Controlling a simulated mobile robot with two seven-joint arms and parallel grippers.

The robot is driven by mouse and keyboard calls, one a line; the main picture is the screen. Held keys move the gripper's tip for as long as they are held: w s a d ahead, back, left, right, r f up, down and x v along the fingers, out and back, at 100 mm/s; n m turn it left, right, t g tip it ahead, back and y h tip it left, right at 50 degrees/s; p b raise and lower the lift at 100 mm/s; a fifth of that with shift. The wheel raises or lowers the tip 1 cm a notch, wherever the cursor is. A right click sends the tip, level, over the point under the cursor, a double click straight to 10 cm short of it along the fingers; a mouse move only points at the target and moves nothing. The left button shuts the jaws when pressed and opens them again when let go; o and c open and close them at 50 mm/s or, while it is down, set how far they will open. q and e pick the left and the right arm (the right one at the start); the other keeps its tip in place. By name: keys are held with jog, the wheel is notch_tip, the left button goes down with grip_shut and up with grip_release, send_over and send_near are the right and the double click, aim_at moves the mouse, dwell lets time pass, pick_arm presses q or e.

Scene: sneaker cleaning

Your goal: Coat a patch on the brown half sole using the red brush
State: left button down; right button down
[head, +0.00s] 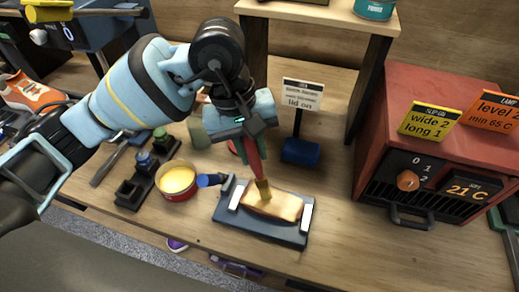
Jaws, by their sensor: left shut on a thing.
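The half sole (283,207), tan with a browner edge, lies flat on a dark blue-grey stand (258,228) between two white side pieces. My left gripper (246,138) is shut on the red brush (254,160), which points down with its tan bristles at the upper left part of the sole. The bristle tip overlaps the sole; I cannot tell whether it presses on it. A round red pot (169,196) of yellow paste stands open to the left of the stand. My right gripper is not in view.
A blue-ended tool (209,180) lies between pot and stand. A "lid on" sign (301,93) with a blue block stands behind. A red heater box (427,130) showing 21 °C is at right. Bare bench lies right of the stand.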

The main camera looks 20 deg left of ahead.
pick_arm(q)
jog(key=a, duration=0.1)
jog(key=a+b, duration=0.1)
jog(key=a, duration=0.2)
jog(key=shift+w+a, duration=0.3)
jog(key=shift+a, duration=0.05)
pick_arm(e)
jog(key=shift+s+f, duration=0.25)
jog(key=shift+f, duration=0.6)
pick_arm(q)
jog(key=shift+w+f, duration=0.1)
jog(key=shift+w+d+b, duration=0.2)
jog(key=shift+w+b, duration=0.2)
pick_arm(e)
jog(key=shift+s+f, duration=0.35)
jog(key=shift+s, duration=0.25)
pick_arm(q)
jog(key=d, duration=0.3)
jog(key=shift+s+f, duration=0.1)
jog(key=shift+s, duration=0.2)
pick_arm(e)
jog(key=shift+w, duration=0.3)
pick_arm(q)
jog(key=shift+d, duration=0.1)
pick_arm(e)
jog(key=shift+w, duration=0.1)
